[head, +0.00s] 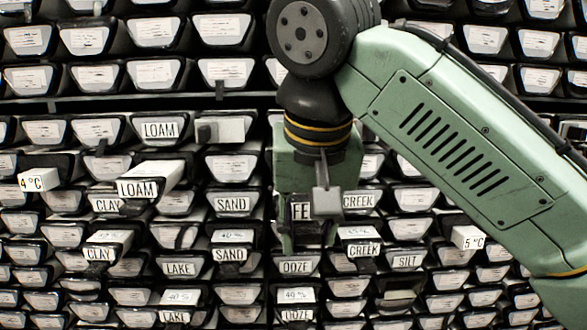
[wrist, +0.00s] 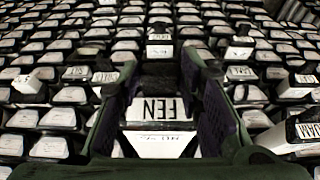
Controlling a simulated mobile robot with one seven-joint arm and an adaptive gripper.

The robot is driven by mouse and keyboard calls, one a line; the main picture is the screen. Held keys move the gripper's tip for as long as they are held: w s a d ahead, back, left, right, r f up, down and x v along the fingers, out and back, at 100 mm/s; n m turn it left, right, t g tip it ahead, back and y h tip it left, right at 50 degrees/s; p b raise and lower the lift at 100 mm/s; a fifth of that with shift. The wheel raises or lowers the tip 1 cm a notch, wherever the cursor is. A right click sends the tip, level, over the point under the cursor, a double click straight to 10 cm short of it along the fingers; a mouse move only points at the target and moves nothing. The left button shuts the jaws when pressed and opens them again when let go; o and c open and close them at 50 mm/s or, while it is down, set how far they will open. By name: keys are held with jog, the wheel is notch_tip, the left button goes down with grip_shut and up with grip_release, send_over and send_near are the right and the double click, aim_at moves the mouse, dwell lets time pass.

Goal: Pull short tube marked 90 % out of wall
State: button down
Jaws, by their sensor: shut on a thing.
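A tube with a white top and a black end plate lettered FEN (wrist: 155,109) sits between my gripper's two fingers (wrist: 160,80) in the wrist view. The fingers lie along both its sides, and my gripper is shut on it. Small marks on its white top (wrist: 158,143) are too faint to read, so I cannot confirm 90 %. In the head view my gripper (head: 308,238) is in front of the wall's middle. The FEN tube's label (head: 300,211) shows only as FE; a grey block on my wrist hides the rest.
The wall (head: 80,106) is densely filled with tube ends. The protruding tubes leave narrow gaps beside my gripper.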

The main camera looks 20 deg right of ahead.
jog(key=c, duration=1.1)
grip_release()
jog(key=shift+o, duration=0.2)
jog(key=shift+s+a+f, duration=0.1)
